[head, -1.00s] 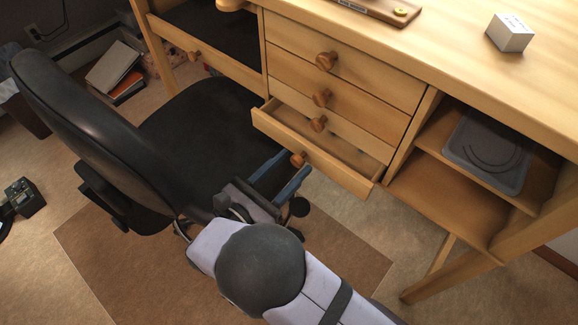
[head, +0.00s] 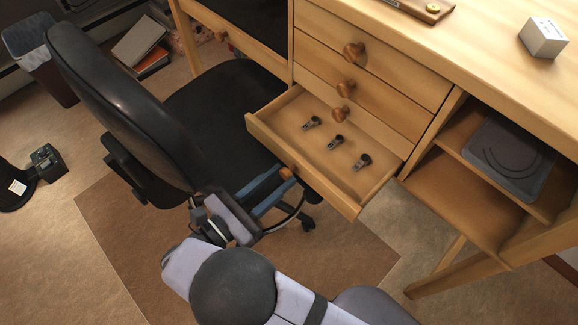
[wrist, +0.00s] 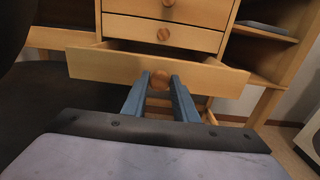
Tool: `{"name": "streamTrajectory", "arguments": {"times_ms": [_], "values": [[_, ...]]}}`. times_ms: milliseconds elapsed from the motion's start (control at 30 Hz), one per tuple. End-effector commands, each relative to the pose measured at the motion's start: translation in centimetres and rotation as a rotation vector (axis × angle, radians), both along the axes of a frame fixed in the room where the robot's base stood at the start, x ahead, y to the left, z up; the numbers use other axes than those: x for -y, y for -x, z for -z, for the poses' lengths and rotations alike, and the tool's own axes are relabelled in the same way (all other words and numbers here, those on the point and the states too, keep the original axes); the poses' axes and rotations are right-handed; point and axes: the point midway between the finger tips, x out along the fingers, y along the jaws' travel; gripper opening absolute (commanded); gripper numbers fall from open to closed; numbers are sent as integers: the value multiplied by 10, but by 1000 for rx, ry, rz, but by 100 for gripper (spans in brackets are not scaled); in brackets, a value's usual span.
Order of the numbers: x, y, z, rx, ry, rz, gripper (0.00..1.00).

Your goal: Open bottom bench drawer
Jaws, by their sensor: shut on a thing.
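The bottom bench drawer (head: 305,170) is pulled well out from the wooden bench, and its inside shows in the head view. Several small dark metal objects (head: 335,142) lie in it. My gripper (head: 280,180) is shut on the round wooden knob (head: 288,172) of this drawer. In the wrist view the blue fingers of my gripper (wrist: 160,88) stand on both sides of the knob (wrist: 160,79), in front of the drawer front (wrist: 110,70). The drawers above (head: 345,86) are closed, with wooden knobs.
A black office chair (head: 110,100) stands left of the drawer, its seat close to the drawer's left side. Open shelves (head: 465,185) with a grey tray (head: 500,155) are at right. A white box (head: 543,38) is on the bench top. Carpet (head: 345,245) lies below.

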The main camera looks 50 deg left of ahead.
Motion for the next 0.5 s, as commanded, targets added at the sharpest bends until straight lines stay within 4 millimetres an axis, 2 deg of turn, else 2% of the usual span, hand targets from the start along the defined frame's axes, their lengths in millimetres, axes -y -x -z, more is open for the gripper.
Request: {"name": "streamTrajectory", "arguments": {"times_ms": [233,267,300,500], "values": [[0,0,1,-1,1,-1,0],[0,0,1,-1,1,-1,33],[0,0,1,-1,1,-1,43],[0,0,0,0,1,0,44]]}}
